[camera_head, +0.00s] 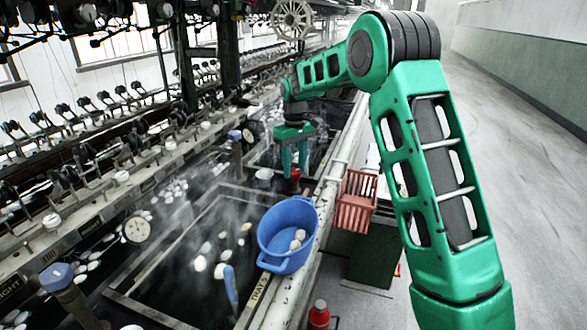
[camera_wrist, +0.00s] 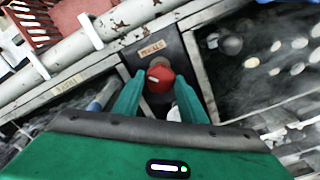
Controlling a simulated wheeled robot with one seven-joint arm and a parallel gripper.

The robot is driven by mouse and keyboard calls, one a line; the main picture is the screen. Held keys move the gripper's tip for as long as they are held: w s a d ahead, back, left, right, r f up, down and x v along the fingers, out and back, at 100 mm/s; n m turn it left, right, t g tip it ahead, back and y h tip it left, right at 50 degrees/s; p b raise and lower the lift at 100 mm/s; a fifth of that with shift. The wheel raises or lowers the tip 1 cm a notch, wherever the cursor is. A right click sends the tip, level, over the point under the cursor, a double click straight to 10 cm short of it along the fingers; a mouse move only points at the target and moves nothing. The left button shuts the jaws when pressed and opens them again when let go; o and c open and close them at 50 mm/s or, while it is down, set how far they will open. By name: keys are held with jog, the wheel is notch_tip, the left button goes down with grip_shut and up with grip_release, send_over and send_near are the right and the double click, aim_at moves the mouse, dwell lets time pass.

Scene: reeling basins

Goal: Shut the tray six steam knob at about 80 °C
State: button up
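A red knob (camera_wrist: 160,76) with a small white mark sits on a dark plate between two basins in the wrist view. In the head view the red knob (camera_head: 296,173) is small and partly covered by my fingers. My gripper (camera_wrist: 158,82) has its two green fingers on either side of the knob, spread with a narrow gap visible. In the head view my gripper (camera_head: 295,165) points down at the knob from above. A dial gauge (camera_head: 248,135) stands behind it to the left; its reading is too small to tell.
A blue tub (camera_head: 264,231) with cocoons stands on the near basin's right edge. A red basket (camera_head: 354,213) hangs right of the rail. Steam rises from the basins. The right floor is clear.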

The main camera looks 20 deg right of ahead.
jog(key=c, duration=0.5)
jog(key=m, duration=0.4)
jog(key=shift+m, duration=2.1)
jog(key=o, duration=1)
jog(key=shift+o, duration=0.2)
jog(key=shift+r, duration=0.15)
